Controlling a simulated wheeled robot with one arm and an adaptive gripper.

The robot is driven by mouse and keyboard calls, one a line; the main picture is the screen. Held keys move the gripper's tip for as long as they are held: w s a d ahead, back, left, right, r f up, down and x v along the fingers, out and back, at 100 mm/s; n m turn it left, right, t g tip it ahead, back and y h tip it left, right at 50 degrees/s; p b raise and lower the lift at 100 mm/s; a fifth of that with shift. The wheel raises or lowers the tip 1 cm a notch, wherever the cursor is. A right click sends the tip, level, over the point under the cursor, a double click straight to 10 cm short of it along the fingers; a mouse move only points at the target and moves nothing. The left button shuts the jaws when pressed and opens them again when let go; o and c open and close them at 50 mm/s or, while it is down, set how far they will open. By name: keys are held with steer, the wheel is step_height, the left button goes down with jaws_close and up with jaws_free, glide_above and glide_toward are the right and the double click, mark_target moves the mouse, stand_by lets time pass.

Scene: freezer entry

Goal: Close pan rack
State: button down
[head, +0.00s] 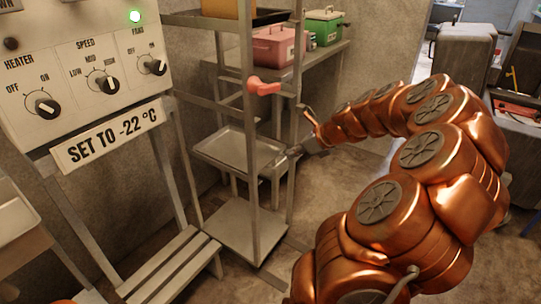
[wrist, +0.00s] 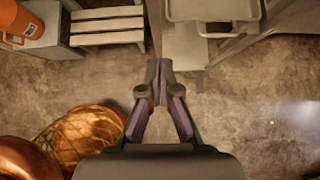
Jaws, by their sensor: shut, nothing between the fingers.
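The pan rack (head: 249,120) is a tall metal frame left of centre in the head view. A shallow metal tray (head: 237,147) sits level at its mid-height, and a flat metal base plate (head: 240,225) is below. A red handle (head: 263,87) sticks out from the front post above the tray. My gripper (head: 287,155) is beside the tray's right end, near the right posts; I cannot tell whether it touches. In the wrist view my gripper (wrist: 160,71) is shut with nothing in it, and the tray (wrist: 213,10) is ahead and to the right.
A control panel (head: 85,60) with knobs and a low slatted bench (head: 172,262) stand on the left. A red box (head: 274,46) and green box (head: 322,27) sit on a shelf behind the rack. Bare floor (wrist: 255,100) is on the right.

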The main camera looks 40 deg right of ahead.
mark_target(256, 162)
steer(key=shift+w+a+r+b+x, duration=0.15)
steer(key=shift+w+r+x, duration=0.15)
steer(key=shift+x, duration=1.8)
steer(key=shift+w+a+r+b+x, duration=0.1)
steer(key=shift+w+r+x, duration=0.25)
steer(key=shift+x, duration=1.75)
steer(key=shift+w+a+r+b+x, duration=0.15)
steer(key=shift+w+r+x, duration=0.15)
steer(key=shift+x, duration=1.8)
steer(key=shift+w+d, duration=0.1)
